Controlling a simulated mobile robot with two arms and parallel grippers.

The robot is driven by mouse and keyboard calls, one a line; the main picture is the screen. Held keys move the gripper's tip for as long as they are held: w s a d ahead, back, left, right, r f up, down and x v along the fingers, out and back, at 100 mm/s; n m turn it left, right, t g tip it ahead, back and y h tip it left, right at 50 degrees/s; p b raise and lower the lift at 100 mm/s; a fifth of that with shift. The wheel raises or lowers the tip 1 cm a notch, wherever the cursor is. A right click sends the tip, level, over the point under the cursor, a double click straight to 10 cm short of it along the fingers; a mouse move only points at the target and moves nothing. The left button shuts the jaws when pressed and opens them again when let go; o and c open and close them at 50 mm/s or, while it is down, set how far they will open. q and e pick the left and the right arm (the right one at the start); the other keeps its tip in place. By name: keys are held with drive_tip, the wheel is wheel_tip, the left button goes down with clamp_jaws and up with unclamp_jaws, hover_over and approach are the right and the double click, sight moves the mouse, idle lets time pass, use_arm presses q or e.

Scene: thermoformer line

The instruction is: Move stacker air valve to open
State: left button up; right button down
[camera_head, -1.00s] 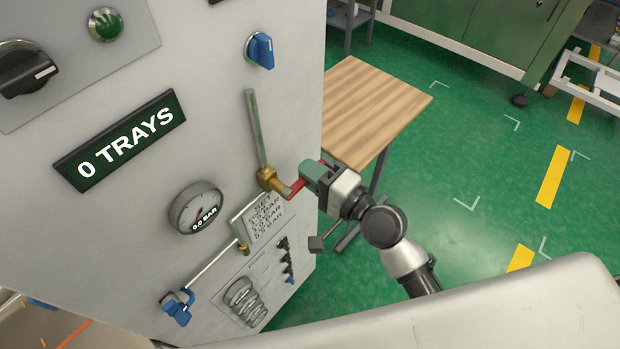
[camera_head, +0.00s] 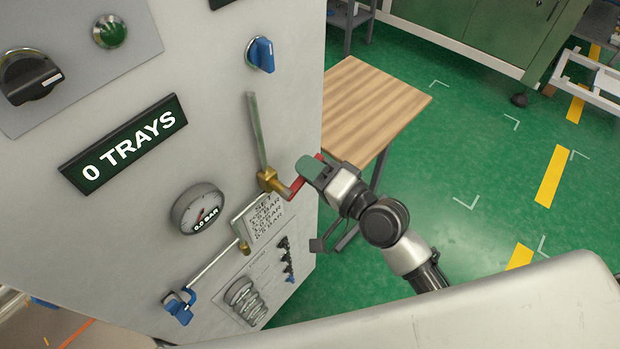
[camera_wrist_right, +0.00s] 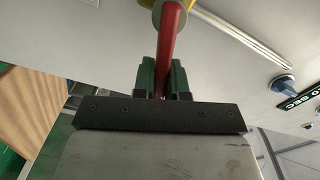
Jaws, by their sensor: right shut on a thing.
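The stacker air valve has a brass body (camera_head: 269,180) on a vertical pipe on the grey cabinet front. Its red lever handle (camera_head: 296,187) sticks out to the right from the brass body. My right gripper (camera_head: 309,171) is shut on the red handle, near its outer end. In the right wrist view, the red handle (camera_wrist_right: 171,45) runs between the two green fingers (camera_wrist_right: 164,80), with the brass body at the top edge. The fingertips partly hide the handle's end. My left gripper is not in view.
A round gauge (camera_head: 198,209) reads 0.0 BAR, left of the valve. A blue-handled valve (camera_head: 180,306) is lower left, and a blue knob (camera_head: 261,54) is above. A dark display (camera_head: 124,143) reads 0 TRAYS. A wooden-topped table (camera_head: 372,105) stands behind my right arm.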

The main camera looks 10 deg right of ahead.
drive_tip(key=shift+s+a+r+n+p, duration=0.2)
drive_tip(key=shift+r+n+p, duration=0.35)
drive_tip(key=shift+n, duration=0.35)
drive_tip(key=shift+r+n, duration=0.2)
drive_tip(key=shift+n, duration=0.3)
drive_tip(key=shift+a+n, duration=0.15)
drive_tip(key=shift+n, duration=0.25)
drive_tip(key=shift+s+r+p, duration=0.1)
drive_tip(key=shift+r+p, duration=0.05)
drive_tip(key=shift+p, duration=0.15)
drive_tip(key=shift+s+a+r+n+p, duration=0.15)
drive_tip(key=shift+r+n+p, duration=0.15)
drive_tip(key=shift+n, duration=0.25)
drive_tip(key=shift+s+a+r+n+p, duration=0.15)
drive_tip(key=shift+n+p, duration=0.2)
drive_tip(key=shift+n, duration=0.2)
drive_tip(key=shift+a+r+n, duration=0.1)
drive_tip(key=shift+a+n, duration=0.05)
drive_tip(key=shift+n, duration=0.35)
